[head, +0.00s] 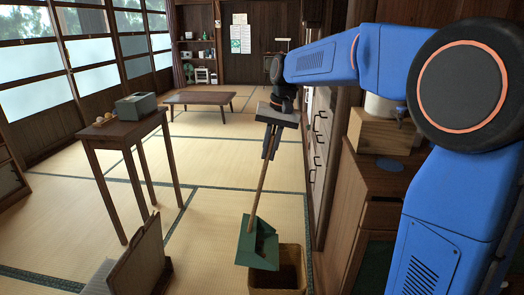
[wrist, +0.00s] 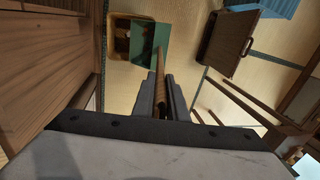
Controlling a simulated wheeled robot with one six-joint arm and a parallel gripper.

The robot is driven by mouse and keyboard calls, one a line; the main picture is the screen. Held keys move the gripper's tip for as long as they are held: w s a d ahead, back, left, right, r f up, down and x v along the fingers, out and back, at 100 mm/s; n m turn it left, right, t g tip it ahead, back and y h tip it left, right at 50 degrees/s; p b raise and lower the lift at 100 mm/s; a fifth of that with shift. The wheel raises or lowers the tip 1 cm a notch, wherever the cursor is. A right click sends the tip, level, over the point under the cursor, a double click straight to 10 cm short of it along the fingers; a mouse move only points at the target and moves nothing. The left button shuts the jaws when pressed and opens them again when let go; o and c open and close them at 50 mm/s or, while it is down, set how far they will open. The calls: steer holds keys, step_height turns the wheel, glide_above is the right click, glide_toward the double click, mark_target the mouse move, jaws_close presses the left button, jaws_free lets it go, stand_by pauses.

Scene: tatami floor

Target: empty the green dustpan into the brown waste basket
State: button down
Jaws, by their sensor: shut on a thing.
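My gripper (head: 269,148) is shut on the long wooden handle (head: 259,189) of the green dustpan. The handle also runs between the fingers in the wrist view (wrist: 160,75). The green dustpan (head: 262,248) hangs below, at the handle's lower end. The brown waste basket (head: 278,281) stands on the floor just under and right of it. In the wrist view the dustpan (wrist: 151,43) overlaps one side of the basket (wrist: 121,54). Something pale shows inside the basket, too small to name. I cannot tell whether dustpan and basket touch, or whether the dustpan holds anything.
A wooden cabinet (head: 376,190) stands close on the right with a wooden box (head: 383,134) on top. A tall side table (head: 120,132) is at left. A brown panel with a handle (head: 140,262) stands front left. Tatami floor is open behind, before a low table (head: 202,98).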

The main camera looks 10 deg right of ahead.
steer(key=shift+y, duration=0.4)
steer(key=shift+s+d+f, duration=0.1)
steer(key=shift+s+d, duration=0.1)
steer(key=shift+d, duration=0.5)
steer(key=shift+s+d+r, duration=0.1)
steer(key=shift+s+d, duration=0.05)
steer(key=shift+d, duration=0.6)
steer(key=shift+s+d+f, duration=0.1)
steer(key=shift+s+d, duration=0.1)
steer(key=shift+d, duration=0.5)
steer(key=shift+d, duration=0.2)
steer(key=s+d+f+y, duration=0.2)
steer(key=d+f, duration=0.1)
steer(key=d, duration=0.5)
steer(key=shift+d+t, duration=0.3)
steer(key=shift+t, duration=0.1)
steer(key=shift+s+d, duration=0.2)
steer(key=shift+d, duration=0.05)
stand_by(0.6)
steer(key=s+d+f+y, duration=0.2)
steer(key=d, duration=0.6)
steer(key=shift+d+f+t+y, duration=0.2)
steer(key=shift+f+t+y, duration=0.1)
steer(key=shift+f, duration=0.1)
stand_by(0.9)
stand_by(1.1)
